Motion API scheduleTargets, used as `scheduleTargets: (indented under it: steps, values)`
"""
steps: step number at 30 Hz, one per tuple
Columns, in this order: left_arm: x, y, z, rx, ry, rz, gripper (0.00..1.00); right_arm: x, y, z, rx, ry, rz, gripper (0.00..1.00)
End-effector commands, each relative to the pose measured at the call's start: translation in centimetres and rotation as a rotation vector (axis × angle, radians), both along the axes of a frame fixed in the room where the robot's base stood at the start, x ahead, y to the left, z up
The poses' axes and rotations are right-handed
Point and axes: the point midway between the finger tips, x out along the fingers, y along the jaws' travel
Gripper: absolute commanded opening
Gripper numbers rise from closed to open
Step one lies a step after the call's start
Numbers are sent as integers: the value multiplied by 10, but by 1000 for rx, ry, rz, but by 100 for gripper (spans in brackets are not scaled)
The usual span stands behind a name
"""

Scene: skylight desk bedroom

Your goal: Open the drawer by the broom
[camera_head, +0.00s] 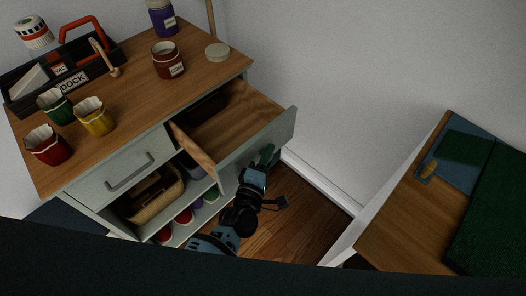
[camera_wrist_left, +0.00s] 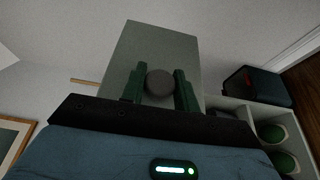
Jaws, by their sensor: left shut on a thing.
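The drawer by the broom (camera_head: 235,125) is the right-hand drawer of the grey dresser with a wooden top (camera_head: 135,75); it is pulled well out, its wooden inside showing. A thin wooden stick (camera_head: 211,22), perhaps the broom's handle, rises behind the dresser's back right corner. My left gripper (camera_head: 265,160) is at the outside of the drawer front (camera_head: 268,138). In the left wrist view its green fingers (camera_wrist_left: 159,88) are shut on a round grey knob (camera_wrist_left: 160,82) on the drawer front (camera_wrist_left: 160,45). My right gripper is in no view.
The left drawer (camera_head: 118,170) is shut. Cups, jars and a black toolbox (camera_head: 62,82) stand on top. A basket (camera_head: 152,195) and several jars fill the shelves below. A wooden desk (camera_head: 400,225) stands at right, with bare floor (camera_head: 300,215) between.

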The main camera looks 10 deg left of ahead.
Motion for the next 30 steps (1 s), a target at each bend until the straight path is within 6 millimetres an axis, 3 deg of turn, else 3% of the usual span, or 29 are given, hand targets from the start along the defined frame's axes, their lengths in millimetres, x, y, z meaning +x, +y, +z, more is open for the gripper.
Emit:
scheduleTargets:
  steps: [11,12,16,25,30]
  values:
    - [-1,-1,0,2,-1,0,0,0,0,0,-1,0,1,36]
    - [-1,-1,0,2,-1,0,32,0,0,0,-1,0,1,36]
    - [-1,-1,0,2,-1,0,49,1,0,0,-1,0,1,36]
    - [-1,0,0,2,-1,0,50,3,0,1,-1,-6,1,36]
    - [-16,4,-1,2,0,0,50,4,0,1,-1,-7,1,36]
